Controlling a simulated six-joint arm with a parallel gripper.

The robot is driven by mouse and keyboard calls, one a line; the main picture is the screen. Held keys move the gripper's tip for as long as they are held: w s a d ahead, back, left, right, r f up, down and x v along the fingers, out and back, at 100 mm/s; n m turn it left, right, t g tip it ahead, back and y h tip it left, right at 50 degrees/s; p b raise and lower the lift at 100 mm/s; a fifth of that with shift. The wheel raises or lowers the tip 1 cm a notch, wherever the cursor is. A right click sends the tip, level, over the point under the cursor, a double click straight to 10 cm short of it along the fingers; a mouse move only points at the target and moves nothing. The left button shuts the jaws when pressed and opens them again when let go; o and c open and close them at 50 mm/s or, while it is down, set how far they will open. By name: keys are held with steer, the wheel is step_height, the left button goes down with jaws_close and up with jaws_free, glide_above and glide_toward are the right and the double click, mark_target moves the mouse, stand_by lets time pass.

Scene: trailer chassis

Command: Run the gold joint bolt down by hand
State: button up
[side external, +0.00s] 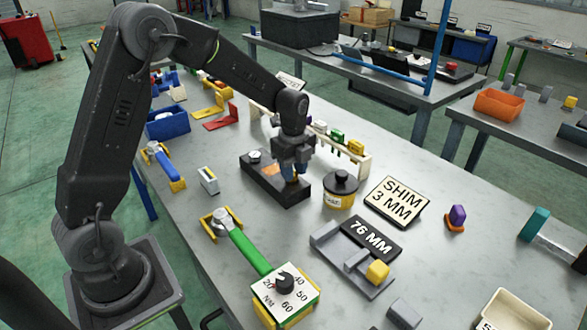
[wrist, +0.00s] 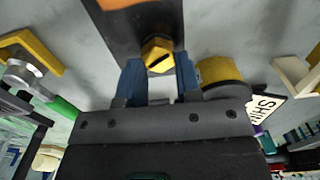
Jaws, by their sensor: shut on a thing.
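The gold joint bolt (wrist: 157,54) has a hex head with a dark slot and shows in the wrist view at the end of the dark block. My gripper (wrist: 158,72) has its blue fingers on either side of the bolt head and is shut on it. In the side external view my gripper (side external: 294,174) points down over the near right end of the dark block (side external: 283,193), and its fingers hide most of the bolt. I cannot tell how deep the bolt sits. An orange patch (side external: 269,170) and a silver bolt head (side external: 254,156) show on the block's other end.
A yellow tin with a black lid (side external: 340,190) stands close to the right of the block. A cream rack with coloured pieces (side external: 345,155) is behind.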

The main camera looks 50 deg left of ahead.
steer(key=shift+w+r, duration=0.15)
steer(key=shift+r, duration=0.1)
steer(key=o, duration=0.9)
steer(key=shift+f, duration=0.2)
step_height(320, 180, up, 14)
steer(key=shift+f, duration=0.1)
steer(key=s+d+r+n+t, duration=0.1)
steer(key=s+d+r+n, duration=0.1)
steer(key=s+r+n, duration=0.3)
steer(key=s+d+n+t, duration=0.2)
steer(key=s+d+n, duration=0.1)
steer(key=s, duration=0.4)
steer(key=s+d+f+n+t, duration=0.1)
steer(key=s+n, duration=0.2)
steer(key=s, duration=0.1)
steer(key=s+n, duration=0.3)
steer(key=s, duration=0.1)
steer(key=s+d+f+n+t, duration=0.1)
steer(key=s+n, duration=0.2)
steer(key=n, duration=0.1)
steer(key=shift+s+d+f+t, duration=0.3)
steer(key=shift+s+d, duration=0.05)
steer(key=shift+s, duration=0.05)
